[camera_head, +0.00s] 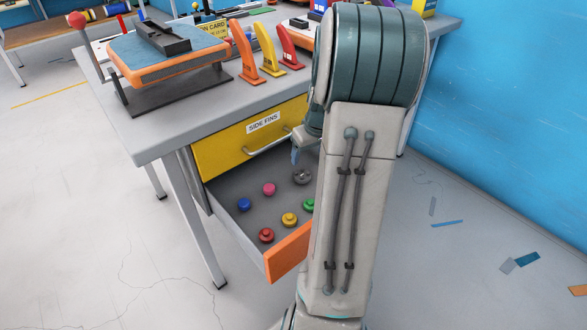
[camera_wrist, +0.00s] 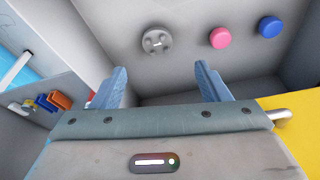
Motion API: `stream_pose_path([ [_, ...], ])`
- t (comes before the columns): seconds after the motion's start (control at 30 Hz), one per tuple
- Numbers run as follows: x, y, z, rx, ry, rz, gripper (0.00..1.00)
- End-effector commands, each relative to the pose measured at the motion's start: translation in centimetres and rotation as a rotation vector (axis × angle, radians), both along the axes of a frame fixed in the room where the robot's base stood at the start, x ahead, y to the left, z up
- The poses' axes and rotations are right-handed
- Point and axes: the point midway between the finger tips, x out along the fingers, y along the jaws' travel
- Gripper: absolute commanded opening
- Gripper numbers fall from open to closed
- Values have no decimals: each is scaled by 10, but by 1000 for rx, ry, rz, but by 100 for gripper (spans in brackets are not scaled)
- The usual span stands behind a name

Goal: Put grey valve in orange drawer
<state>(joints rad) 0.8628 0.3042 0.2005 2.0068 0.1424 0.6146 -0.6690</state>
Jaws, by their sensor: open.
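The orange drawer (camera_head: 288,252) is pulled open below a yellow drawer, with its orange front towards the lower right. The grey valve (camera_head: 302,176) lies on the drawer floor at the back, and it shows in the wrist view (camera_wrist: 157,40) as a round grey disc with dark holes. My gripper (camera_wrist: 160,82) is open and empty, its two blue fingers apart and pointing at the drawer floor, with the valve beyond the fingertips and not touched. In the head view my arm hides most of the gripper and the drawer's right side.
Blue (camera_head: 244,204), pink (camera_head: 269,188), red (camera_head: 266,235), yellow (camera_head: 289,219) and green (camera_head: 309,204) valves lie in the same drawer. The yellow drawer (camera_head: 225,146), labelled "SIDE FINS", is closed above. Orange, yellow and red fins (camera_head: 267,52) stand on the table (camera_head: 150,137).

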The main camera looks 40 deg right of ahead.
Motion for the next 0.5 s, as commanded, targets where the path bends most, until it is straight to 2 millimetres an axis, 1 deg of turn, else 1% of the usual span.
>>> stream_pose_path([
  [0.07,1,20,9,-3,7,17,69],
  [0.17,-3,62,23,-3,29,43,69],
  [0.2,-6,83,29,-3,41,54,69],
  [0.27,-15,115,38,-3,56,68,69],
  [0.3,-23,135,44,-4,67,78,69],
  [0.37,-36,163,51,-3,81,88,69],
  [0.4,-46,180,55,-4,90,95,69],
  [0.47,-63,205,60,-4,102,105,69],
  [0.5,-75,219,62,-4,110,110,69],
])
